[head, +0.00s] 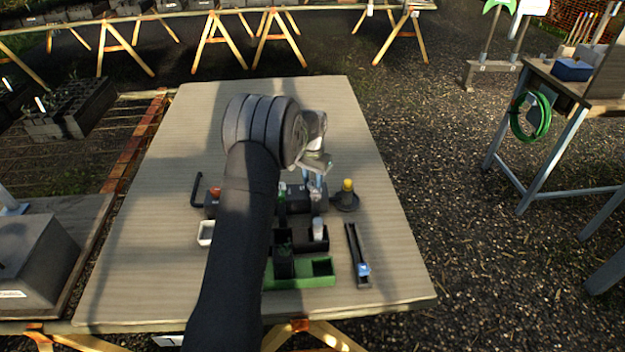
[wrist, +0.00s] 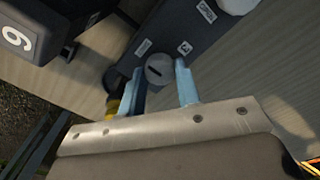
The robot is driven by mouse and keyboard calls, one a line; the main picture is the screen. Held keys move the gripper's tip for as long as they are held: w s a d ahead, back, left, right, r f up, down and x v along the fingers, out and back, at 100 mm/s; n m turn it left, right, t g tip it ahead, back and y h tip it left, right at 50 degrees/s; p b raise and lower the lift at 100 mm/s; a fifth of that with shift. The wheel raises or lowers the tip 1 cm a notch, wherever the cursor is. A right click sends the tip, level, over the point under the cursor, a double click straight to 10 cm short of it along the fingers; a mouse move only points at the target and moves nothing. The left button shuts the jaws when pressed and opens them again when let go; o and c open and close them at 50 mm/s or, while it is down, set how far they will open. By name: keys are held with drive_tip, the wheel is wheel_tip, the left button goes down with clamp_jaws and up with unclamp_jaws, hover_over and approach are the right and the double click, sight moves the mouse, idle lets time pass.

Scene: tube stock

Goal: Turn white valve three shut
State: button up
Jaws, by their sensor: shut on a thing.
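A dark valve block (head: 293,197) lies on the table under my arm, and it also shows in the wrist view (wrist: 190,32) with small white labels. A round grey-white valve knob (wrist: 158,70) with a dark slot in its top sits at the block's near end in the wrist view. My gripper (wrist: 160,90) has its two pale blue fingers on either side of this knob, shut on it. In the head view my gripper (head: 315,178) is at the block's right part.
A yellow-topped piece (head: 347,186) stands right of the block. A red knob (head: 214,192) is at its left. In front are a green tray (head: 300,282), a white-capped tube (head: 319,228) and a dark rail with a blue piece (head: 363,269). The table's right side is clear.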

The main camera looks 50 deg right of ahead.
sight(312, 182)
drive_tip(key=o, duration=1)
drive_tip(key=shift+c, duration=0.2)
wheel_tip(312, 182, up, 18)
drive_tip(key=shift+f, duration=0.2)
drive_tip(key=shift+f, duration=0.1)
wheel_tip(312, 182, down, 17)
drive_tip(key=shift+f, duration=0.2)
drive_tip(key=shift+r, duration=0.1)
idle(0.4)
